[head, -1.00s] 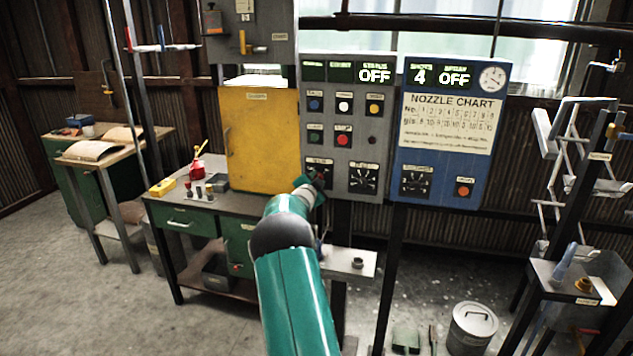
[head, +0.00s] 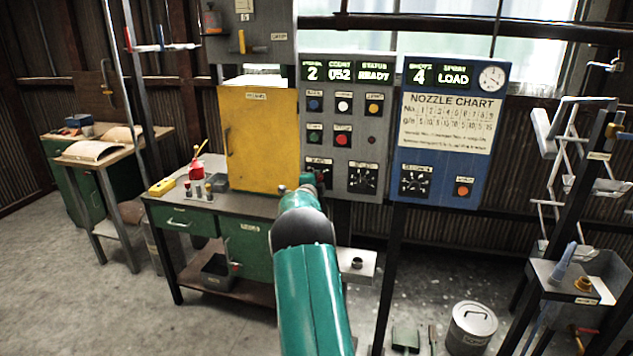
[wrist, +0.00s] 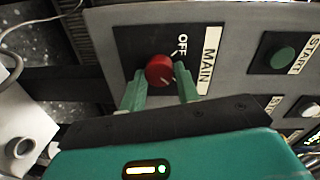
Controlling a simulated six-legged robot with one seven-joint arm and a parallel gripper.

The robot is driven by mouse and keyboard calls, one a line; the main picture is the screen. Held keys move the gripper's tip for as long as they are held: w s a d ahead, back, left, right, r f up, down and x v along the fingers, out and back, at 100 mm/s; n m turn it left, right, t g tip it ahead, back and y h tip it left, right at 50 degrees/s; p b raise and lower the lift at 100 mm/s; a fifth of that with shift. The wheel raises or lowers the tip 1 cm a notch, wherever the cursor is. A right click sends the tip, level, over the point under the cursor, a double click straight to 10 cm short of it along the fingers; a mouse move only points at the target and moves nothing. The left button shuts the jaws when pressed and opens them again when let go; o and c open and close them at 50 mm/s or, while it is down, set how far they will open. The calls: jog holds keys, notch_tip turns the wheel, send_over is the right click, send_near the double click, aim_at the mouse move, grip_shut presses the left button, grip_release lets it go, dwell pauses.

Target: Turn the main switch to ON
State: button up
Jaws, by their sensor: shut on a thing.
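The main switch is a red round knob (wrist: 159,70) on a black plate, beside a MAIN label (wrist: 211,58) and the word OFF (wrist: 178,42). My gripper (wrist: 160,84) is shut on the knob, with one green finger on each side. I cannot see an ON mark. In the head view my gripper (head: 310,182) is at the lower left of the grey control panel (head: 358,152) and covers most of the switch.
A START button (wrist: 285,54) is right of the switch in the wrist view. A yellow cabinet door (head: 262,140) stands left of the panel. The blue spray panel (head: 480,175) is to the right, its display (head: 453,78) reading LOAD. A small shelf (head: 350,270) juts out below.

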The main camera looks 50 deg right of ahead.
dwell(0.3)
jog(key=o, duration=1)
jog(key=v, duration=1.4)
jog(key=shift+d, duration=0.1)
